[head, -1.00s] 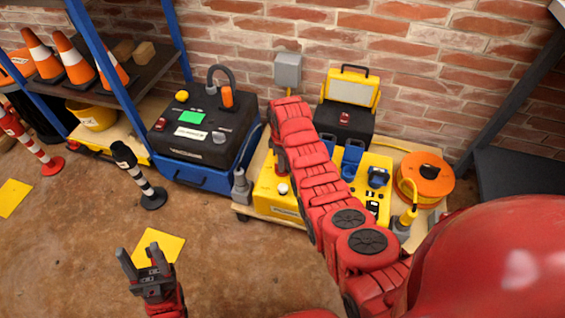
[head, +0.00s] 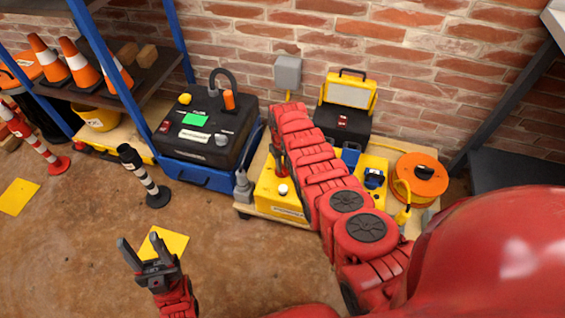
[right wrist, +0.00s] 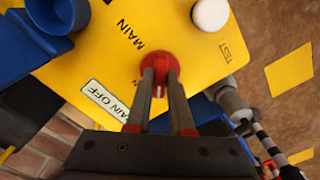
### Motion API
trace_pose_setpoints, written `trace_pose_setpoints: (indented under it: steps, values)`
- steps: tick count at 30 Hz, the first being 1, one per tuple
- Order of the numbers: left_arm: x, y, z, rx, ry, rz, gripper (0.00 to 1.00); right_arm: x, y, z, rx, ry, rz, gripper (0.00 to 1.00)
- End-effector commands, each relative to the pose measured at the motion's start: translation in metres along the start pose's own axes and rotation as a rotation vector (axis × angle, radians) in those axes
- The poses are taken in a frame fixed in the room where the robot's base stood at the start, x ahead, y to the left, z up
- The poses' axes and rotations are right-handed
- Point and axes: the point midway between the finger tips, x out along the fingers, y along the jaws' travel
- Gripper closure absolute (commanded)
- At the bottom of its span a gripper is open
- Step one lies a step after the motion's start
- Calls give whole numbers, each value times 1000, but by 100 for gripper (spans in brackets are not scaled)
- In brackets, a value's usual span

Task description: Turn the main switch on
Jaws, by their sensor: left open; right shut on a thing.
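The main switch is a red round knob (right wrist: 158,64) on the yellow box (right wrist: 110,55), beside the printed word "MAIN". My right gripper (right wrist: 160,82) is shut on the knob, one finger on each side. My left gripper (head: 140,246) is open and empty above the floor at the lower left.
A white button (right wrist: 210,14) and blue sockets (right wrist: 45,25) are on the same box. A black tester on a blue case (head: 208,135) stands to its left. An orange cable reel (head: 420,178) is to the right. A striped post (head: 145,178) stands on the open floor.

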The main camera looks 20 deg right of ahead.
Motion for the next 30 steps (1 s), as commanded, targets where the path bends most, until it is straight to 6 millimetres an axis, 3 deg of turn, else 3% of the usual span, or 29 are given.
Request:
trace_pose_setpoints:
  steps: [18,30]
  values:
    - [1,0,0,-1,-3,-2,50,0,0,0,564,0,0,100]
    - [-1,0,0,0,-1,0,50,1,-1,1,785,-3,0,100]
